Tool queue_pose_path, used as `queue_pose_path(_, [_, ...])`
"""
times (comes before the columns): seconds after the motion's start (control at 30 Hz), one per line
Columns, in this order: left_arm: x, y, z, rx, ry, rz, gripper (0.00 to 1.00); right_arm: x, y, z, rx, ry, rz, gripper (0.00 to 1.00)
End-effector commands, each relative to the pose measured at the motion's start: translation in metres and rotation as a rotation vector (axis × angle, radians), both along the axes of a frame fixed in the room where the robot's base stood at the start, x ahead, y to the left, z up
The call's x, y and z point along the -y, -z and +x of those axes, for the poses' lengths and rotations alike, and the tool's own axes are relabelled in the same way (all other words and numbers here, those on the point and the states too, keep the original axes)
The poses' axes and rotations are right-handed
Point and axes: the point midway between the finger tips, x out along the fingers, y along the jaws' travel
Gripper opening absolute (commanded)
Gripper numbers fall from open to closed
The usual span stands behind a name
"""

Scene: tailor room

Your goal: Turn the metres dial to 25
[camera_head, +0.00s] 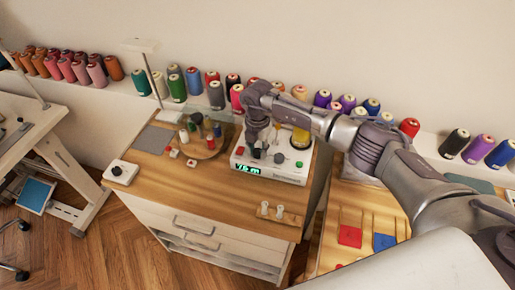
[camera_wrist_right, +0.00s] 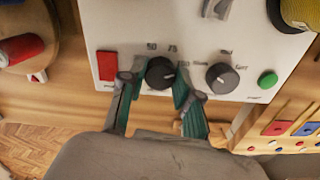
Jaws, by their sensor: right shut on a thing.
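The white machine box (camera_head: 272,172) stands on the wooden cabinet top, with a green lit display (camera_head: 248,170) that ends in "m"; its digits are hard to read. In the right wrist view, a dark round dial (camera_wrist_right: 160,73) on its panel has the marks 50 and 75 beside it. My right gripper (camera_wrist_right: 154,88) has its teal-padded fingers on both sides of this dial and is shut on it. In the head view the right gripper (camera_head: 257,145) hangs over the box and partly hides the dial. My left gripper is not in view.
A second dark knob (camera_wrist_right: 222,78), a green button (camera_wrist_right: 267,79) and a red switch (camera_wrist_right: 106,66) sit near the held dial. A yellow spool (camera_head: 300,137) stands at the box's back right. A round wooden tray (camera_head: 207,153) with small spools is left of the box.

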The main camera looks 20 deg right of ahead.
Motion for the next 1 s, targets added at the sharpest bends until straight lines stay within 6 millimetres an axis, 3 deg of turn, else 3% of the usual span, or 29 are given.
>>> queue_pose_path(0.47, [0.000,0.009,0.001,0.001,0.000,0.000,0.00,0.001,0.001,0.001,0.002,-0.082,-0.001,0.00])
queue_pose_path(1.0, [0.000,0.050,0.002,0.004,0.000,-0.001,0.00,0.000,0.003,0.001,0.004,-0.547,-0.001,0.00])
